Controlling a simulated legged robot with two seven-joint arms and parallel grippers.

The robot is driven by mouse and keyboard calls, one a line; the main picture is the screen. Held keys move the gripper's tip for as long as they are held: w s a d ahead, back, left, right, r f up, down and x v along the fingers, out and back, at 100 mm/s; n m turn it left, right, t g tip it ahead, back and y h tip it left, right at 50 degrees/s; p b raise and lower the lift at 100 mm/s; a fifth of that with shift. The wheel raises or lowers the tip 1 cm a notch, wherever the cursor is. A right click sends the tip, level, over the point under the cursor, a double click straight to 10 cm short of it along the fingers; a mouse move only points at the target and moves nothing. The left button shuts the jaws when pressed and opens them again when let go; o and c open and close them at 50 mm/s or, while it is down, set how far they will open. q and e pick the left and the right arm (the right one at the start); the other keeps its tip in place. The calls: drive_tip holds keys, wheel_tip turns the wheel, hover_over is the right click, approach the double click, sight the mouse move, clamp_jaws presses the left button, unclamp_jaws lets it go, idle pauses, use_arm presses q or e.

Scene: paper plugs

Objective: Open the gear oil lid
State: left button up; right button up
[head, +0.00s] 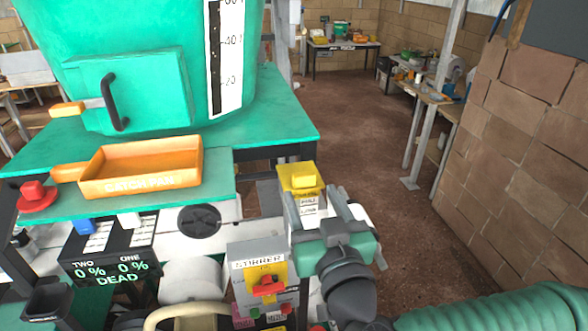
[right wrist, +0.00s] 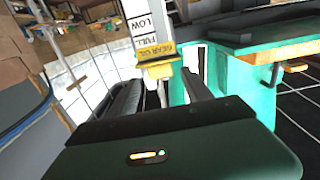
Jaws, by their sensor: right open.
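The yellow gear oil lid (head: 302,178) sits on top of a white labelled container near the middle of the head view. It has a raised block on top and looks closed. In the right wrist view the yellow lid (right wrist: 159,66), with "GEAR OIL" on it, shows between the two finger lines. My right gripper (head: 312,197) is open, its grey fingers pointing at the lid from the near side, one to each side of the labelled front. I cannot tell whether the fingers touch the lid. I do not make out my left gripper.
A grey stirrer box (head: 258,249) with a red switch stands just left of my right gripper. An orange catch tray (head: 145,168) sits on a green shelf below a large green tank (head: 160,40). A brick wall (head: 520,130) rises at the right, with open brown floor before it.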

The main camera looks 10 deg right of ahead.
sight(305, 183)
drive_tip(key=shift+s, duration=0.1)
drive_tip(key=shift+w+f, duration=0.1)
drive_tip(key=shift+w, duration=1)
drive_tip(key=shift+w+a+p, duration=0.1)
drive_tip(key=shift+w+p, duration=0.25)
drive_tip(key=shift+w, duration=1)
drive_tip(key=c, duration=1)
drive_tip(key=shift+s, duration=0.1)
drive_tip(key=shift+c, duration=0.2)
